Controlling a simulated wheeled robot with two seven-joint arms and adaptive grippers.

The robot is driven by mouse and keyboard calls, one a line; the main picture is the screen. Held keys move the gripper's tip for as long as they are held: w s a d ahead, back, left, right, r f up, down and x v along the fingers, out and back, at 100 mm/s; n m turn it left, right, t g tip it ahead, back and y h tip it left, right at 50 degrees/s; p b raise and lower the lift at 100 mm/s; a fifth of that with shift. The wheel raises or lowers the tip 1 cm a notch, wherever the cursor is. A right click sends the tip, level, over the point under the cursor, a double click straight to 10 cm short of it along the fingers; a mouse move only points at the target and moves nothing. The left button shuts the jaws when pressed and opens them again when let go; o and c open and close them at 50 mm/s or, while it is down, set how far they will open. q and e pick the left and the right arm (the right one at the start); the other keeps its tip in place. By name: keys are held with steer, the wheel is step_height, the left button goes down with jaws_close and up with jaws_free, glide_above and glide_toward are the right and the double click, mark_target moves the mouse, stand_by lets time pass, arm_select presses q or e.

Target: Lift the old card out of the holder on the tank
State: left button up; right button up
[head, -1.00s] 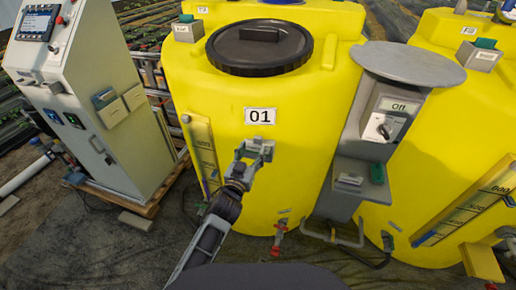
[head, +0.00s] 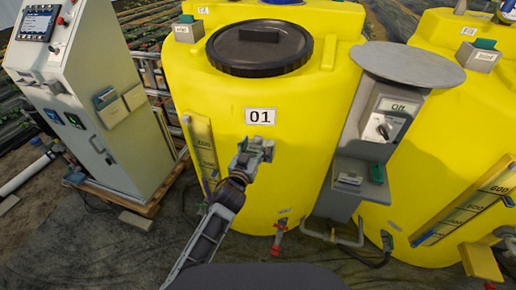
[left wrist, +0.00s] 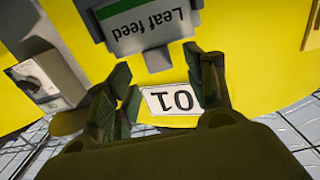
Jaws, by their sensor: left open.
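The tank (head: 300,110) is a big yellow drum with a black lid and a white 01 label (head: 260,117). My left gripper (head: 256,148) is open and empty, in front of the tank just below that label. In the left wrist view, a card (left wrist: 150,22) reading "Leaf feed" upside down sits in a grey holder (left wrist: 88,12). A small grey tab (left wrist: 157,59) stands out from the card toward the label and lies between my open fingers (left wrist: 158,78) in that picture. I cannot tell the depth gap. In the head view, I cannot make out this card.
A grey post with a knob box (head: 385,122) stands right of the tank, with a shelf carrying a small grey block (head: 349,179) and a green piece (head: 377,174). A white control cabinet (head: 100,110) stands at left. A second yellow tank (head: 440,180) is at right.

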mark_target(257, 139)
arm_select(q)
steer(key=shift+w+d+r, duration=0.15)
steer(key=shift+w, duration=0.2)
steer(key=shift+w+d+r, duration=0.1)
steer(key=shift+w, duration=0.25)
steer(key=shift+x, duration=1)
steer(key=shift+f, duration=0.1)
steer(key=shift+c, duration=0.3)
steer(key=c, duration=1.1)
step_height(257, 139, up, 28)
steer(key=shift+p, duration=0.75)
